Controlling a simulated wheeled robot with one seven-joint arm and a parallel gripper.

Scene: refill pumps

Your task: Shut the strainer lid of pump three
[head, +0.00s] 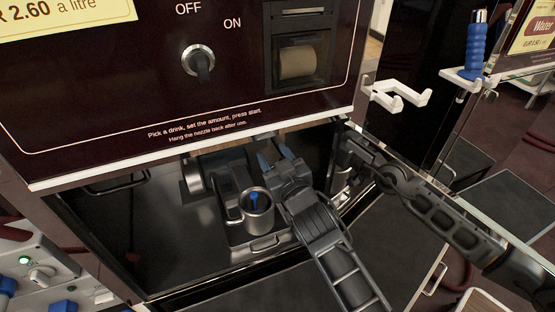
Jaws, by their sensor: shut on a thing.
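The strainer (258,222) is a grey metal pot low in the open bay under the dark pump front. Its mouth is uncovered and a blue piece (254,200) shows inside. A dark raised piece (232,182) stands just behind and left of the pot, and looks like the strainer lid standing open. My gripper (275,159) is behind and right of the pot, its blue fingertips a little apart. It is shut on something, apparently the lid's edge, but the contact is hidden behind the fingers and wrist.
The pump front (130,80) overhangs the bay, with an OFF/ON knob (198,62) and a paper slot (298,62). A white nozzle hook (400,94) and a glass-edged panel are at right.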

